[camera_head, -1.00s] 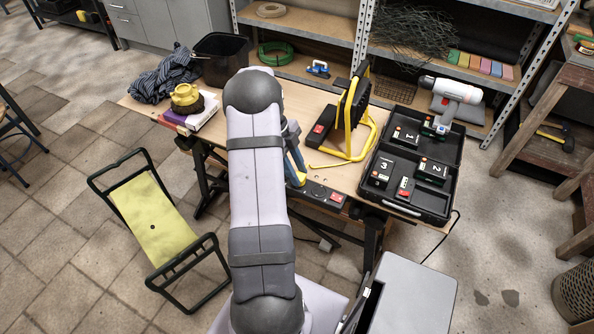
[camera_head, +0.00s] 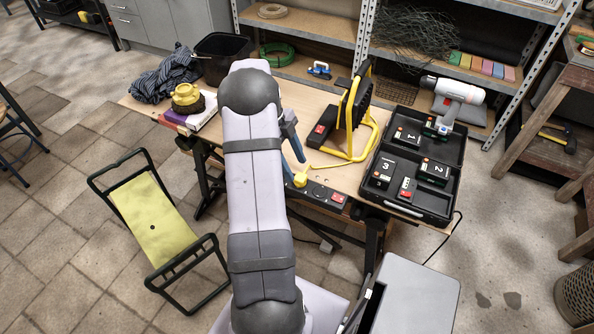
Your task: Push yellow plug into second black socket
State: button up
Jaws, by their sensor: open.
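A small yellow plug (camera_head: 300,180) is at the left end of a dark socket strip (camera_head: 325,193) on the front edge of the workbench. I cannot tell how deep it sits, or whether it is in the second socket. The strip has a red part at its right end; its left end is hidden behind my arm. My gripper (camera_head: 294,147) shows only in part, as a blue-grey finger beside my arm. It is open, above and apart from the yellow plug. The rest of it is hidden behind my arm.
A yellow-framed reel (camera_head: 352,110) stands on the workbench behind the strip. An open black case (camera_head: 433,205) with numbered blocks lies to the right. A yellow object (camera_head: 187,98) rests on books at the left. Some bare tabletop (camera_head: 347,178) lies between strip and case.

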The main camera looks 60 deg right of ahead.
jog(key=shift+v, duration=1.8)
jog(key=w+a+r+n+t+p, duration=0.15)
jog(key=w+a+r+n, duration=0.3)
jog(key=a+n, duration=0.45)
jog(key=w+a+r+n+t+p, duration=0.1)
jog(key=w+a+r+n+p, duration=0.2)
jog(key=w+a+n, duration=0.6)
jog(key=s+a+r+n+p, duration=0.1)
jog(key=s+a+n, duration=0.2)
jog(key=a+n, duration=0.3)
jog(key=s+a+r+n+t+p, duration=0.1)
jog(key=s+a+n, duration=0.3)
jog(key=a, duration=0.5)
jog(key=s+a+r+n+t+p, duration=0.1)
jog(key=s+a+n+p, duration=0.1)
jog(key=a+n, duration=0.6)
jog(key=shift+s+a+r+p, duration=0.2)
jog(key=shift+s+a+p, duration=0.2)
jog(key=shift+s, duration=0.35)
